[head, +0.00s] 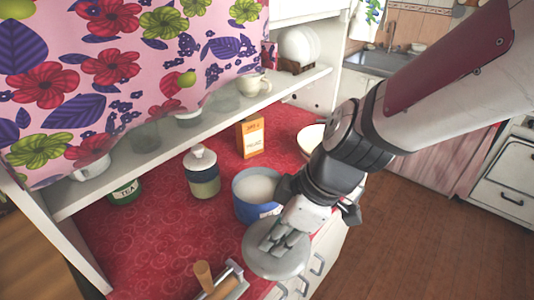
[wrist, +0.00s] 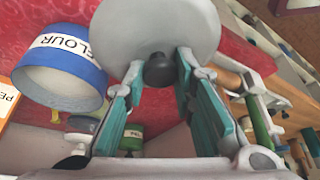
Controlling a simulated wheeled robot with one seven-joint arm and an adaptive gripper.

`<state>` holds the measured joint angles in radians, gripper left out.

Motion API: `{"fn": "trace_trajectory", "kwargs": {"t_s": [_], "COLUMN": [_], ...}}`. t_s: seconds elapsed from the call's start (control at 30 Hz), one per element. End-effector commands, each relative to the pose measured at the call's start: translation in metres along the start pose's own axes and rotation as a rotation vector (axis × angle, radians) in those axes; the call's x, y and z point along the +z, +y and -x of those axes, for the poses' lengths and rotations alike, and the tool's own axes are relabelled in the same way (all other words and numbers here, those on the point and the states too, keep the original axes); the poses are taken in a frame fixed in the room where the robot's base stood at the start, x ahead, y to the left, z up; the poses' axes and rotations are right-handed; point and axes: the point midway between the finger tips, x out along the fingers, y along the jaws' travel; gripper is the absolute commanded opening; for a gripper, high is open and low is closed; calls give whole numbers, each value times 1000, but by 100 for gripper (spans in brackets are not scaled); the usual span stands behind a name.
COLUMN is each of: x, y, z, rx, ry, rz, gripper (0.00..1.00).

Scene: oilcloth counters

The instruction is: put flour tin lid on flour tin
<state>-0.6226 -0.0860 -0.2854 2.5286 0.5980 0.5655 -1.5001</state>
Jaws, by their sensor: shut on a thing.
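The flour tin (head: 246,209) is a blue can standing on the red counter, its top open with a pale inside. In the wrist view, the flour tin (wrist: 58,72) shows its white FLOUR label at the left. The flour tin lid (head: 262,267) is a round grey disc, just in front of the tin near the counter's front edge, apart from its rim. My gripper (head: 283,240) is above the lid. In the wrist view, my gripper (wrist: 160,72) is shut on the dark knob of the lid (wrist: 155,25), which hides part of the surroundings.
A lidded canister (head: 203,178), a green tea tin (head: 125,191), an orange box (head: 250,138) and a white bowl (head: 311,140) stand around the tin. Wooden-handled items (head: 204,275) lie at the front left. A shelf (head: 150,158) with cups and a floral curtain (head: 120,70) overhang the back.

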Motion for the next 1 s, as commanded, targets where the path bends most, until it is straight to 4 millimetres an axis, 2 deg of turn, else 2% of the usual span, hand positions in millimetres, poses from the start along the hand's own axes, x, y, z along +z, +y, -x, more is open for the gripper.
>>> {"fn": "trace_trajectory", "kwargs": {"t_s": [0.17, 0.6, 0.8, 1.0], "x": [-16, -74, -88, -93], "y": [22, 101, 129, 142], "z": [12, 36, 40, 41], "rx": [-6, -38, -47, -52], "ry": [-3, -10, -13, -14], "rz": [-21, -91, -122, -139], "gripper": [0, 0, 0, 0]}}
